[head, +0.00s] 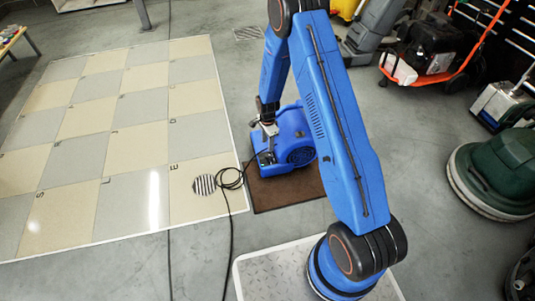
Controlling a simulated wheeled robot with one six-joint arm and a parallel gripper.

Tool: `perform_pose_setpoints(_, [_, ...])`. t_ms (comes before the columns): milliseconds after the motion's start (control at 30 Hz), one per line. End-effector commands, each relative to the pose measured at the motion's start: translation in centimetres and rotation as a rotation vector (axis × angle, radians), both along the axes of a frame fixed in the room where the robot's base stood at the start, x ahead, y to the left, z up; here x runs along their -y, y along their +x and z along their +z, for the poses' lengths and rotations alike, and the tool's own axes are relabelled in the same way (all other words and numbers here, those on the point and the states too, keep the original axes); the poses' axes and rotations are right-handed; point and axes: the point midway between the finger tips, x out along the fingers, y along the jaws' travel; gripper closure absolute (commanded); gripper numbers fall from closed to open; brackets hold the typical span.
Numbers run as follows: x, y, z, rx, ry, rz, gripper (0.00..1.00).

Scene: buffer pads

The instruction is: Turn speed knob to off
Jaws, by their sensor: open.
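A blue blower-like machine (293,135) sits on the brown mat (285,194) in the middle of the head view. A small dark panel (264,158) shows at its lower left side. The speed knob is too small and too hidden by my gripper to make out. My gripper (270,131) points down beside the machine's left side, close above that panel. It is open, and nothing shows held in it. Whether its fingers touch the machine or the knob cannot be told. My arm crosses in front of part of the machine.
Checkered floor tiles (90,150) fill the left. A green floor machine (497,172) and an orange-handled cart (432,62) stand at right. Grey floor lies bare between them and the mat.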

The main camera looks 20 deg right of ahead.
Motion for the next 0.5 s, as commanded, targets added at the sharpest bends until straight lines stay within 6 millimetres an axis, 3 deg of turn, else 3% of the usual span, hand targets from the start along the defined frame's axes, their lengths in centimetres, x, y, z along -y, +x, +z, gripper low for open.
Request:
perform_pose_setpoints(300, [0.0,0.0,-5.2,-0.002,0.0,0.0,0.56])
perform_pose_setpoints(500, [0.0,0.0,-7.5,-0.001,0.0,0.0,0.56])
